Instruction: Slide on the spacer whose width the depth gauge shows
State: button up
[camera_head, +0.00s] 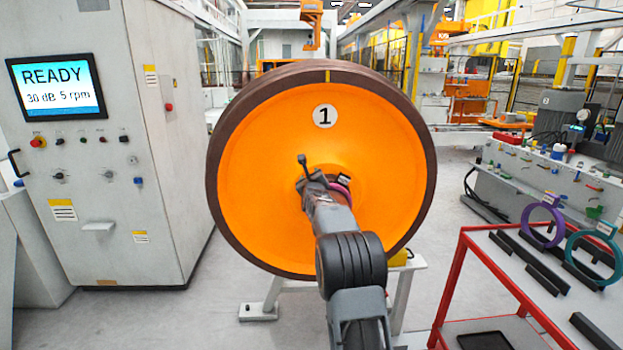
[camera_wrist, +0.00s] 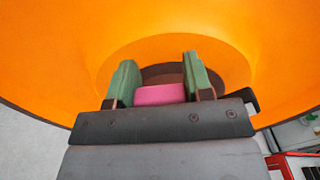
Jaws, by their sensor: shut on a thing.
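An orange wheel (camera_head: 270,190) with a dark rim and the number 1 faces me in the head view. My gripper (camera_head: 322,180) is in front of its hub, and its green-padded fingers (camera_wrist: 160,78) are shut on a magenta spacer (camera_wrist: 160,94). Part of this spacer also shows in the head view (camera_head: 341,190). A dark brown round part (camera_wrist: 163,72) at the hub lies just beyond the spacer in the wrist view. I cannot tell whether the spacer is around it or in front of it. No depth gauge reading is legible.
A purple ring (camera_head: 541,226) and a teal ring (camera_head: 594,255) stand in black racks on a red-framed cart (camera_head: 464,262) at right. A grey cabinet (camera_head: 120,205) with a READY screen (camera_head: 57,86) stands at left. A cluttered workbench (camera_head: 540,182) is behind the cart.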

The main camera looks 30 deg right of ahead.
jog(key=o, duration=1)
jog(key=shift+o, duration=0.2)
jog(key=shift+s+a, duration=0.1)
jog(key=b+v, duration=0.4)
jog(key=v, duration=0.9)
jog(key=shift+s+a, duration=0.15)
jog(key=shift+s, duration=0.15)
